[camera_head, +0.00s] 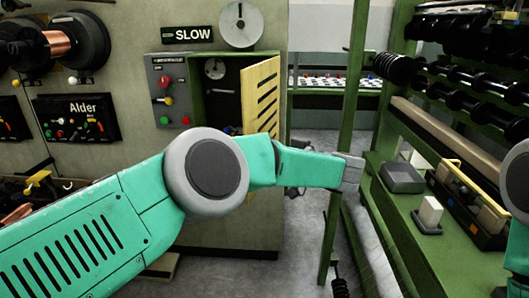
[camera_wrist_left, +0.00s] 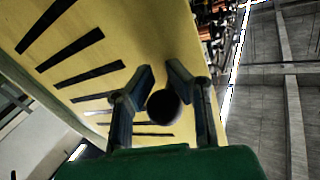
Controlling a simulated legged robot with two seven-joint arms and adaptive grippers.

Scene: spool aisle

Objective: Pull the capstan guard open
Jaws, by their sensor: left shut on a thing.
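The capstan guard (camera_head: 260,95) is a yellow slotted panel at the right side of the green-framed cabinet opening. It stands swung out, with the dark interior showing to its left. In the left wrist view, the guard (camera_wrist_left: 95,45) fills the upper left, with a dark round knob (camera_wrist_left: 163,106) on it. My left gripper (camera_wrist_left: 160,78) is shut on this knob, one finger on each side. In the head view my left arm crosses in front of the cabinet, and I cannot make out the fingers or knob there. My right gripper is out of view.
A grey control box (camera_head: 168,90) with red and green buttons is left of the opening, under a SLOW sign (camera_head: 188,34). A green post (camera_head: 345,130) and a green shelf rack (camera_head: 425,235) with dark spools stand to the right. Grey floor shows between.

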